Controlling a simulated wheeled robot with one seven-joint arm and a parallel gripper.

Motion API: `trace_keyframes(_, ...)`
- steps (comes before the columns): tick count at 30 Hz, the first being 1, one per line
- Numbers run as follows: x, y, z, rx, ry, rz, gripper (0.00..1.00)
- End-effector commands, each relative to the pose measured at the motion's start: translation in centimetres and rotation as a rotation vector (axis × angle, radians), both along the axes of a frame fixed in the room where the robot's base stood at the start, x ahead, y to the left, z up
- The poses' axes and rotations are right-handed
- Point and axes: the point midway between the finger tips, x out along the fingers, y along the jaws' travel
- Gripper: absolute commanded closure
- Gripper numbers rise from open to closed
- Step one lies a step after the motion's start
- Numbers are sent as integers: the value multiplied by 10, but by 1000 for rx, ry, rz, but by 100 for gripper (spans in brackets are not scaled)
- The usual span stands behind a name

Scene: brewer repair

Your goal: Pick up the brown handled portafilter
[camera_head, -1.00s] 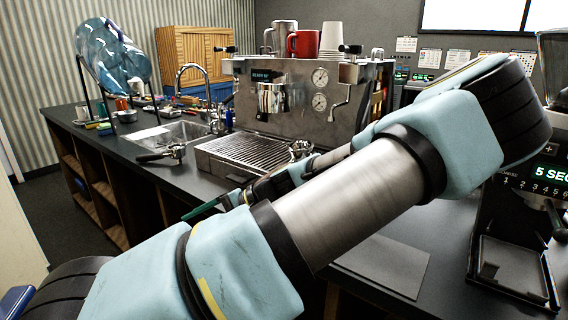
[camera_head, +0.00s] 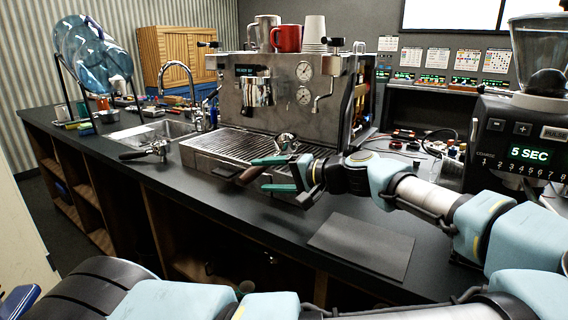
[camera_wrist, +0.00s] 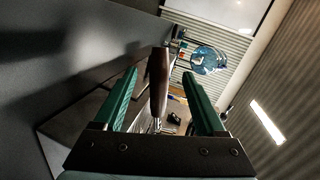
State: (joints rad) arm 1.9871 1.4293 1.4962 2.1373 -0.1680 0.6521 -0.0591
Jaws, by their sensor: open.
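The brown handled portafilter (camera_head: 251,174) is at the front right of the espresso machine's drip tray, its handle pointing toward the front left. Its metal head (camera_head: 286,142) rests on or over the tray; I cannot tell which. My gripper (camera_head: 262,174) is open, with its green fingers on either side of the handle. In the wrist view, the brown handle (camera_wrist: 157,82) stands between the two fingers of my gripper (camera_wrist: 160,92), with a visible gap on each side. The lower part of the portafilter is partly hidden by the gripper.
The espresso machine (camera_head: 290,85) stands behind, with a red mug (camera_head: 286,38) on top. A black handled portafilter (camera_head: 150,151) lies left of the drip tray (camera_head: 215,150). A flat dark mat (camera_head: 362,245) lies in front; a grinder (camera_head: 520,140) stands right.

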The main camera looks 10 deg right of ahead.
Motion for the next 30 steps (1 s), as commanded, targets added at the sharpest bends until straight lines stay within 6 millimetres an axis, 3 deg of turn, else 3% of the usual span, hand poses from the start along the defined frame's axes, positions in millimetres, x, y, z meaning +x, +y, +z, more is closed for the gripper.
trace_keyframes(2, -1, -15, 4, -21, -44, -37, 27)
trace_keyframes(5, 4, -18, 8, -35, -66, -54, 27)
trace_keyframes(12, 31, 6, 1, -35, -66, -52, 27)
trace_keyframes(30, 77, 46, -14, -35, -63, -56, 27)
